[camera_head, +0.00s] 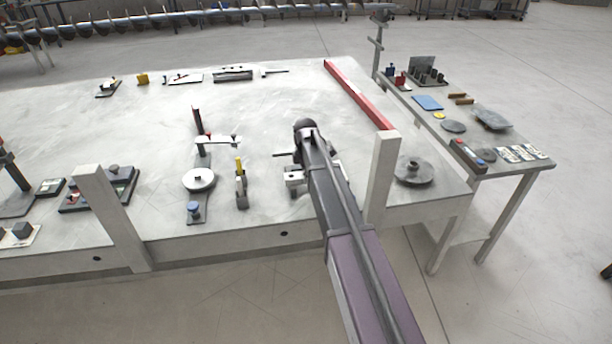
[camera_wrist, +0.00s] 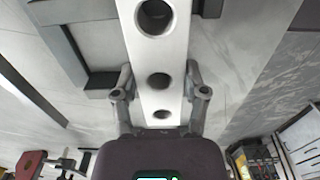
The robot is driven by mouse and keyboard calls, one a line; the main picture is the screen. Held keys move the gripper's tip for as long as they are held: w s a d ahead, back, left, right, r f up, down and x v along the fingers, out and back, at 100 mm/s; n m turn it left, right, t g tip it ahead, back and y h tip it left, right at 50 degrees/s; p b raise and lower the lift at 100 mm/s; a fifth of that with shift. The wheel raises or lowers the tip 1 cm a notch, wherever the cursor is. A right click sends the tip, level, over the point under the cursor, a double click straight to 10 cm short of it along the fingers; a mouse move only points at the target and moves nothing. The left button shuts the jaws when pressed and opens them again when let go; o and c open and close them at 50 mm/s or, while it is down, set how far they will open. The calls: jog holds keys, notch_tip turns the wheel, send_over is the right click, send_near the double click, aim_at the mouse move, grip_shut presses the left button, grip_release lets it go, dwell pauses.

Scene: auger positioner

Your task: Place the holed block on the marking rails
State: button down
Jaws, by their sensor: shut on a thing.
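The holed block (camera_wrist: 162,58) is a pale bar with a row of round dark holes. In the wrist view it runs from the top edge down between the fingers of my gripper (camera_wrist: 162,92), which is shut on it. In the head view the block (camera_head: 293,181) shows only in part beside my gripper (camera_head: 305,160), above the front right part of the large table; my arm hides much of it. Dark rail-like pieces (camera_wrist: 70,12) lie to the left of and beyond the block in the wrist view; I cannot tell for certain whether they are the marking rails, or whether the block touches them.
The pale table (camera_head: 270,120) has free room behind my gripper. A small upright device with a yellow top (camera_head: 240,185) and a round white disc (camera_head: 199,180) stand to the left. A red bar (camera_head: 358,93), a pale post (camera_head: 382,175) and a grey disc (camera_head: 413,171) are to the right.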

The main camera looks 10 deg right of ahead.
jog(key=shift+f, duration=0.1)
jog(key=shift+c, duration=0.6)
grip_release()
notch_tip(320, 180, up, 12)
jog(key=p, duration=1.2)
jog(key=shift+s, duration=0.15)
dwell(0.4)
jog(key=s+m, duration=1.8)
jog(key=s, duration=1.1)
jog(key=shift+d, duration=0.15)
